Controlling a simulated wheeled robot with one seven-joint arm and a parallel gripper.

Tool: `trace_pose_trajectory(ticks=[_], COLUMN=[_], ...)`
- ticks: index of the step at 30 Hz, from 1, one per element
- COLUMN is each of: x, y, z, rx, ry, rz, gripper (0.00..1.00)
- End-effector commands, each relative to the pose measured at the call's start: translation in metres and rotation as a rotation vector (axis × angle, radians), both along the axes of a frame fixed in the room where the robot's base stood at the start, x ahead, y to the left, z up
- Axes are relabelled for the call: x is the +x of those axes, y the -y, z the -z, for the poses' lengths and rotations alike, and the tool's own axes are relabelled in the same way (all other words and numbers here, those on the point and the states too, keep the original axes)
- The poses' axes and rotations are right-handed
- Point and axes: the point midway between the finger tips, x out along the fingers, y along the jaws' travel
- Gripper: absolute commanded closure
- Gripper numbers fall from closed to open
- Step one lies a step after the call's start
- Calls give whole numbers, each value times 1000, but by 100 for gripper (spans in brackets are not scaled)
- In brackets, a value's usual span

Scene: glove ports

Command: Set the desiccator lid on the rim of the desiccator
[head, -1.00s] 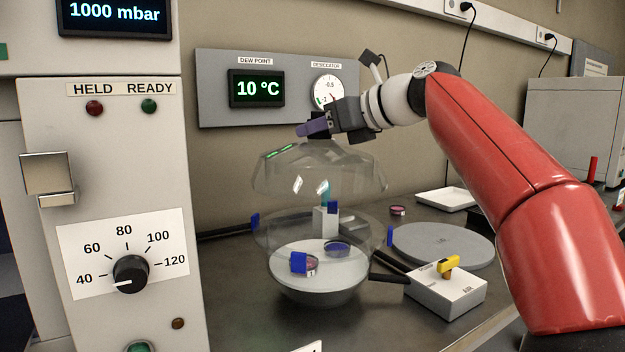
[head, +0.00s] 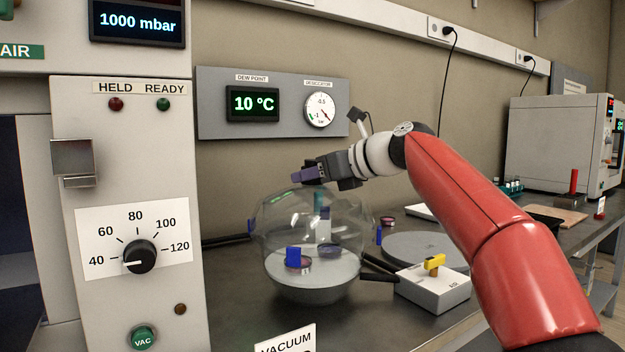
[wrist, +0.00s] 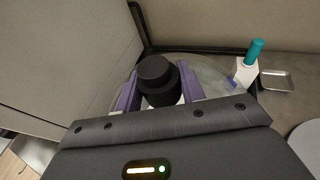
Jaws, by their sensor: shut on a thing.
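The clear glass desiccator lid (head: 285,207) is over the desiccator (head: 312,289) in the head view. The lid looks upright and down at the rim; whether it fully touches all round I cannot tell through the glass. My gripper (head: 305,174) is at the lid's top, shut on its dark knob. In the wrist view the black knob (wrist: 155,80) stands between the two purple fingers of my gripper (wrist: 158,92). Inside the desiccator a pale plate bears small round dishes with blue parts (head: 293,257). The contact of fingers and knob is partly hidden in the head view.
A grey disc (head: 425,247) lies right of the desiccator. A white box with a yellow valve handle (head: 434,263) stands in front of it. The tall panel with a dial (head: 138,257) stands close on the left. A gauge panel (head: 270,104) is behind.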

Motion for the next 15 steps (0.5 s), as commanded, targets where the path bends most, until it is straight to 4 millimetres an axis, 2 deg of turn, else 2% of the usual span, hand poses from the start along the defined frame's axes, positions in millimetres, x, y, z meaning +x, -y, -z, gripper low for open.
trace_pose_trajectory(ticks=[15], x=[-1], y=[0], z=[11], rx=[1], ry=[2], rz=[1], gripper=[100])
